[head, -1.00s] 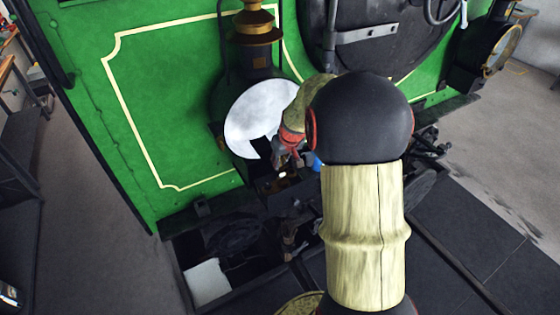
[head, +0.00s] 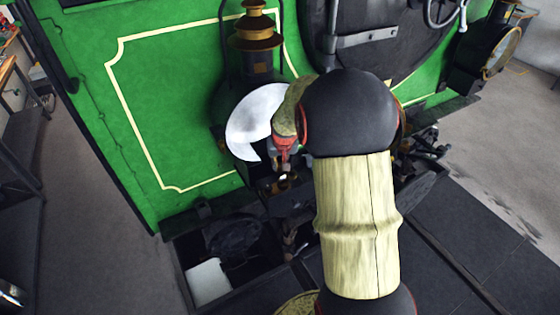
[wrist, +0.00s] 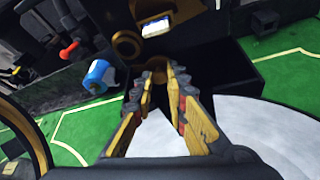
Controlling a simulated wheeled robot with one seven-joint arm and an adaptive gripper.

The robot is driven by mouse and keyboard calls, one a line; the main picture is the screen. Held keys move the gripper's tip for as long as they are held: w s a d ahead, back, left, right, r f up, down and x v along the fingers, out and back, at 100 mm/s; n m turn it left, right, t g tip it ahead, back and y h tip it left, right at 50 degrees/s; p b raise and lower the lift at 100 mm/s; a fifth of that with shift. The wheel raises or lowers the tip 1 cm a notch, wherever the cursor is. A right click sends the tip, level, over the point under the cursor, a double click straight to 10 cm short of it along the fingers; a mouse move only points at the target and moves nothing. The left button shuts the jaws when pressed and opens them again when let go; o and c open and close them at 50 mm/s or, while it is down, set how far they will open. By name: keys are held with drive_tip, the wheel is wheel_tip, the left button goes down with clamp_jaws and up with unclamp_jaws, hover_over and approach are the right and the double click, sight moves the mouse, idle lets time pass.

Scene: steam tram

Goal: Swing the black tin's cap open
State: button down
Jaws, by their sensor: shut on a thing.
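My gripper (wrist: 161,78) is shut on a small brass-brown round piece (wrist: 157,68), which looks like the cap. Its fingers hide much of the piece. A black box-shaped body (wrist: 208,72), which looks like the black tin, lies just behind and to the right of the fingertips in the wrist view. I cannot tell how far the cap is swung. In the head view my gripper (head: 284,168) is low in front of the lamp's white disc. The tin is too dark and covered there to make out.
The lamp with a brass chimney (head: 256,30) and white disc (head: 248,125) stands against the green tram front (head: 160,90). A blue cylinder (wrist: 98,76) and a red-handled lever (wrist: 69,50) are left of the fingers. A brass ring (wrist: 127,44) sits close by.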

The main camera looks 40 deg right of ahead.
drive_tip(key=shift+w+m, duration=0.1)
drive_tip(key=shift+m, duration=0.3)
drive_tip(key=c, duration=1.8)
unclamp_jaws()
drive_tip(key=shift+o, duration=0.2)
drive_tip(key=shift+r, duration=0.1)
drive_tip(key=v, duration=1.2)
drive_tip(key=shift+a, duration=0.1)
